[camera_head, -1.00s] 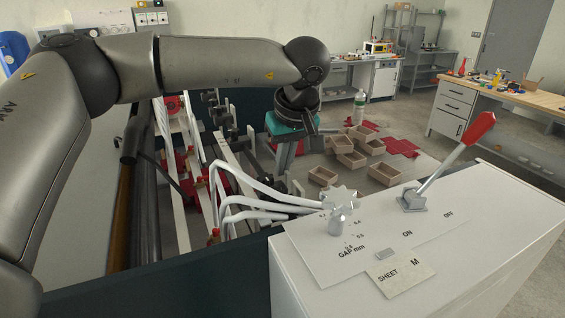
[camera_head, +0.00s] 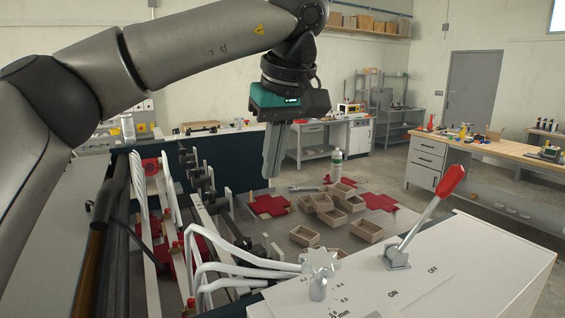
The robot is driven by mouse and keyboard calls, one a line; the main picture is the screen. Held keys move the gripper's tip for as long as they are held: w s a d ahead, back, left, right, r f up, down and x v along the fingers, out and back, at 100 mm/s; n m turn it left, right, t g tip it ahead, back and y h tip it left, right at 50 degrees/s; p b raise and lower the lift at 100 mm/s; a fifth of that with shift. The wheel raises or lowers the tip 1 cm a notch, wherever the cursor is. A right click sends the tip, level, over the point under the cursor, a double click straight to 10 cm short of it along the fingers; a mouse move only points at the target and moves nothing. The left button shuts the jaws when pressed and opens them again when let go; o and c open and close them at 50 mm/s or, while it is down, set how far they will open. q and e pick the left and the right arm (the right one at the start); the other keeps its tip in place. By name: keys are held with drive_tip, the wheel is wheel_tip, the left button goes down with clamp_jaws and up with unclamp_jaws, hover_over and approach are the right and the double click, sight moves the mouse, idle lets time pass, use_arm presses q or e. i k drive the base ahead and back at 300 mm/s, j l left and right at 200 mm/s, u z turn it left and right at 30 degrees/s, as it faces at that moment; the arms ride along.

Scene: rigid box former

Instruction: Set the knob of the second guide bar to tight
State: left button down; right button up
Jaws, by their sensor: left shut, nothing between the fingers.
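My left gripper (camera_head: 273,172) hangs pointing down from the left arm, shut and empty, above the machine bed near its middle. The guide bars (camera_head: 205,215) are long pale rails on the left of the machine, with dark clamp blocks (camera_head: 196,170) along them. Small brownish-red knobs (camera_head: 190,303) show on the near rails. Which one belongs to the second guide bar, and its setting, I cannot tell. The gripper is apart from the rails and the knobs. My right gripper is not in view.
A white cabinet with a red-handled lever (camera_head: 430,215) and a star-shaped grey knob (camera_head: 319,270) stands at the near right. White bent tubes (camera_head: 215,255) rise beside it. Several open cardboard boxes (camera_head: 325,212) and red blanks (camera_head: 268,206) lie beyond.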

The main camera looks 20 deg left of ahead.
sight(244, 242)
drive_tip(key=k, duration=1.5)
